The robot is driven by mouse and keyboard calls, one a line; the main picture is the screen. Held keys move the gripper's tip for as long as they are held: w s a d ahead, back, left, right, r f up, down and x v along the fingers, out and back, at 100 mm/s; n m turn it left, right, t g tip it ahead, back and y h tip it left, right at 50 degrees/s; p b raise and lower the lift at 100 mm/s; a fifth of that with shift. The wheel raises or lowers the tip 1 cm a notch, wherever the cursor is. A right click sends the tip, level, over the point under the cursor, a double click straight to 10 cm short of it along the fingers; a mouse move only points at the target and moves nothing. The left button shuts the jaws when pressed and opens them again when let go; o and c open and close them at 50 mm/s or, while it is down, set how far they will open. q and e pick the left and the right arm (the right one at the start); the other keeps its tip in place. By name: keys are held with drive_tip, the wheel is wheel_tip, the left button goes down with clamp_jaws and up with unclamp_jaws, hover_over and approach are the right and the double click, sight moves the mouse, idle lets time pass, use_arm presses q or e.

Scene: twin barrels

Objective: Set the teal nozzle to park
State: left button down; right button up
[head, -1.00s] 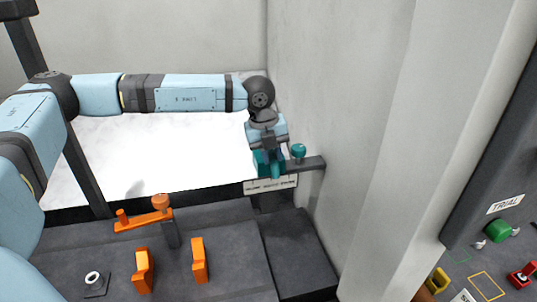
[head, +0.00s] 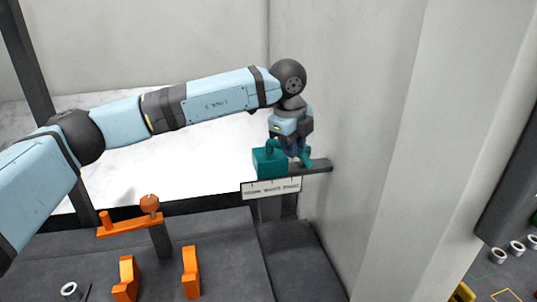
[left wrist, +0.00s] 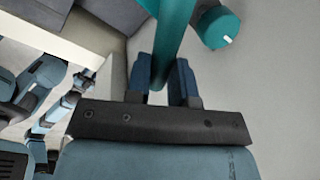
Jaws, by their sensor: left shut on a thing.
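The teal nozzle stands at the dark bracket by the wall in the head view, with a teal block (head: 268,163) at its left. A white label plate (head: 271,188) hangs below the block; its words are too small to read. My left gripper (head: 297,155) is just right of the block, over the bracket. In the left wrist view my left gripper (left wrist: 169,82) has its fingers on both sides of the teal nozzle's bar (left wrist: 176,25), shut on it. A round teal knob (left wrist: 217,27) with a white mark is beside the bar. My right gripper is not in view.
A grey wall (head: 345,130) rises close to the right of the bracket. Orange parts, including a lever (head: 130,227) and upright pieces (head: 190,272), stand on the dark deck at front left. A white surface (head: 130,160) lies behind.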

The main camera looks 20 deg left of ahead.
use_arm(q)
drive_tip(key=shift+w+d+n+b, duration=0.15)
drive_tip(key=shift+w+n+b, duration=0.2)
drive_tip(key=shift+n, duration=0.25)
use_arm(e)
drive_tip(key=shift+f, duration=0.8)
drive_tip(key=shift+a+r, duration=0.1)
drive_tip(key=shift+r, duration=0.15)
use_arm(q)
drive_tip(key=c, duration=1)
unclamp_jaws()
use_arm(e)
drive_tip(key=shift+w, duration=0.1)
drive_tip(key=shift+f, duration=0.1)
use_arm(q)
drive_tip(key=shift+s+a+r+b, duration=0.15)
drive_tip(key=shift+s+r+b, duration=0.25)
drive_tip(key=shift+r, duration=1.85)
drive_tip(key=shift+s+a+r+b, duration=0.2)
drive_tip(key=shift+s+r, duration=0.25)
drive_tip(key=shift+r, duration=1.85)
drive_tip(key=shift+s+a+r+b, duration=0.1)
drive_tip(key=shift+s+r+b, duration=0.3)
drive_tip(key=shift+r, duration=1.85)
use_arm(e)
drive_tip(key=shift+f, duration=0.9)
use_arm(q)
drive_tip(key=shift+f, duration=0.15)
